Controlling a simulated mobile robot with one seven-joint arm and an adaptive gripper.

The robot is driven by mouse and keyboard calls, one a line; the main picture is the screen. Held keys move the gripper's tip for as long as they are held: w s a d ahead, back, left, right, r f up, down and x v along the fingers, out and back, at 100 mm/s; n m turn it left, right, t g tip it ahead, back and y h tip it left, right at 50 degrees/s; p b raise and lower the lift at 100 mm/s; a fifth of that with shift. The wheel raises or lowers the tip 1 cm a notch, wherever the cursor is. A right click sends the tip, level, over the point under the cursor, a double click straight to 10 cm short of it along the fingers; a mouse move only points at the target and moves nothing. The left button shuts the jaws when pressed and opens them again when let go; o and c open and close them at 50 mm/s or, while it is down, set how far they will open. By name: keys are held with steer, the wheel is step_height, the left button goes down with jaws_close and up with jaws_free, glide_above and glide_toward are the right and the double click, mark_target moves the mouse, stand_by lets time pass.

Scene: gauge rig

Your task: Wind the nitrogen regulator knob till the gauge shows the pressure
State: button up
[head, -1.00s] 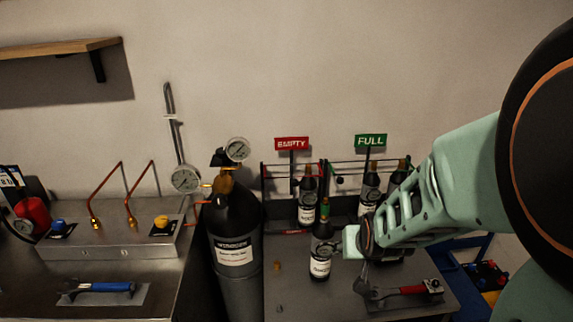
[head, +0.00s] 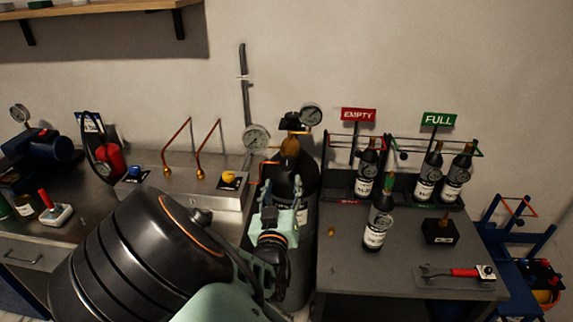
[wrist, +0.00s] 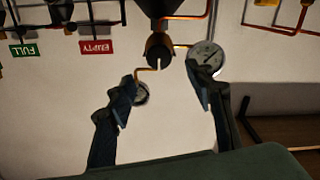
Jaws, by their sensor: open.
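The dark nitrogen cylinder (head: 293,172) stands between two benches, its label mostly hidden by my arm. On its brass valve is a black knob (head: 292,119), also in the upside-down wrist view (wrist: 159,55). A round gauge (head: 311,115) sits right of the knob; it also shows in the wrist view (wrist: 141,94), partly behind a finger. A second gauge (head: 256,138) is on a pipe at left, and in the wrist view (wrist: 207,54). Both readings are too small to read. My gripper (wrist: 162,82) is open and empty, in front of the cylinder below the knob (head: 284,195).
Bottles stand in a rack (head: 394,150) by the EMPTY (head: 358,115) and FULL (head: 438,119) signs; one bottle (head: 379,222) stands forward on the right bench. Copper pipes (head: 192,150) and a yellow knob (head: 229,177) are at left.

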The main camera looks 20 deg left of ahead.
mark_target(287, 166)
steer(key=p+x, duration=0.1)
steer(key=x, duration=0.9)
steer(key=shift+w+d, duration=0.1)
steer(key=shift+d, duration=0.05)
steer(key=shift+c, duration=0.4)
steer(key=shift+f, duration=0.1)
steer(key=c, duration=1.1)
